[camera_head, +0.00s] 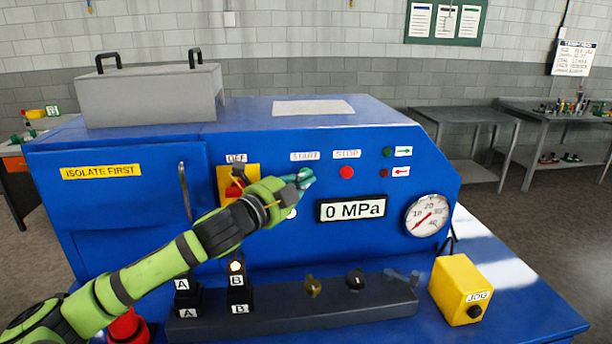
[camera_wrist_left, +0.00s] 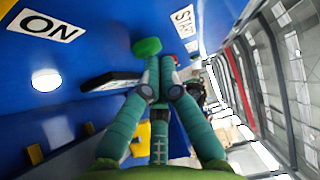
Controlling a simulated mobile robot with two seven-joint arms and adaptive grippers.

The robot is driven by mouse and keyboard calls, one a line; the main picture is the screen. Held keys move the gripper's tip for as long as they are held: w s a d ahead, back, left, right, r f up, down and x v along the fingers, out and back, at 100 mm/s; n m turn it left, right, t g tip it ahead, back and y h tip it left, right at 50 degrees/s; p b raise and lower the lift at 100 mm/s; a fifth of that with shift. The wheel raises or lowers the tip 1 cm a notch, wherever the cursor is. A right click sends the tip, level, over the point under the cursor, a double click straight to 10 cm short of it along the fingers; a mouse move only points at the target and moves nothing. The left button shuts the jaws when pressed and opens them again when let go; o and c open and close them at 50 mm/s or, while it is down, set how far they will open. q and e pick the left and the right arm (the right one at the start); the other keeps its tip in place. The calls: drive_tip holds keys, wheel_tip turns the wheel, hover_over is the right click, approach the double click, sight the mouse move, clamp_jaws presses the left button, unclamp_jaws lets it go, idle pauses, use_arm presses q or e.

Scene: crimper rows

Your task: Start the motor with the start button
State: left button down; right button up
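The blue machine's front panel (camera_head: 245,140) carries a START label (camera_head: 305,156). In the left wrist view the green start button (camera_wrist_left: 147,46) stands out from the panel beside its START label (camera_wrist_left: 183,22). In the head view my left gripper hides the button. My left gripper (camera_head: 304,178) reaches in front of the panel just below the START label. In the left wrist view its teal fingertips (camera_wrist_left: 160,66) are together with nothing between them, close to the button; I cannot tell whether they touch it. My right gripper is not in view.
A red stop button (camera_head: 347,172) sits right of START. The display (camera_head: 351,209) reads 0 MPa, with a round gauge (camera_head: 427,215) beside it. A yellow isolator (camera_head: 224,184) is partly behind my left arm. A yellow JOG box (camera_head: 461,290) stands at the right front.

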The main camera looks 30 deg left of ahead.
use_arm(q)
drive_tip(key=shift+w+a, duration=0.1)
drive_tip(key=shift+w, duration=0.05)
idle(0.5)
drive_tip(key=shift+s+d, duration=0.5)
drive_tip(key=shift+s, duration=0.25)
drive_tip(key=shift+s+d+b, duration=0.3)
drive_tip(key=shift+s+d, duration=0.5)
drive_tip(key=shift+s, duration=0.2)
drive_tip(key=shift+s+d+b, duration=0.3)
drive_tip(key=shift+s+d, duration=0.45)
drive_tip(key=shift+s, duration=0.25)
drive_tip(key=shift+f, duration=0.1)
